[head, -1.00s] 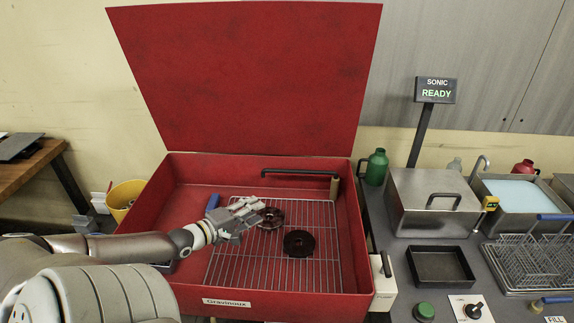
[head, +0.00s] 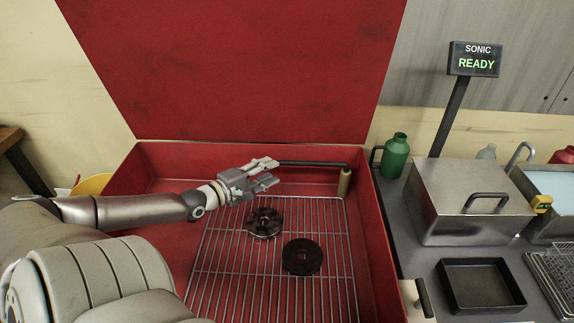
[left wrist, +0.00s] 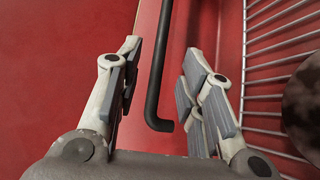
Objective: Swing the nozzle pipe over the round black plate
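The nozzle pipe (head: 315,164) is a thin black tube running left from a brass-coloured post (head: 345,183) at the back right of the red basin. My left gripper (head: 268,173) is open at the pipe's free end. In the left wrist view, the pipe (left wrist: 158,75) with its bent tip lies between the spread fingers (left wrist: 165,85), with gaps on both sides. The round black plate (head: 302,257) lies flat on the wire grid, in front of and below the pipe. My right gripper is not in view.
A second dark disc (head: 264,223) with openings lies on the grid (head: 230,265) behind-left of the plate. The red basin (head: 380,250) has raised walls and an open lid (head: 235,70) behind. A green bottle (head: 395,156) and a metal box (head: 470,208) stand to the right.

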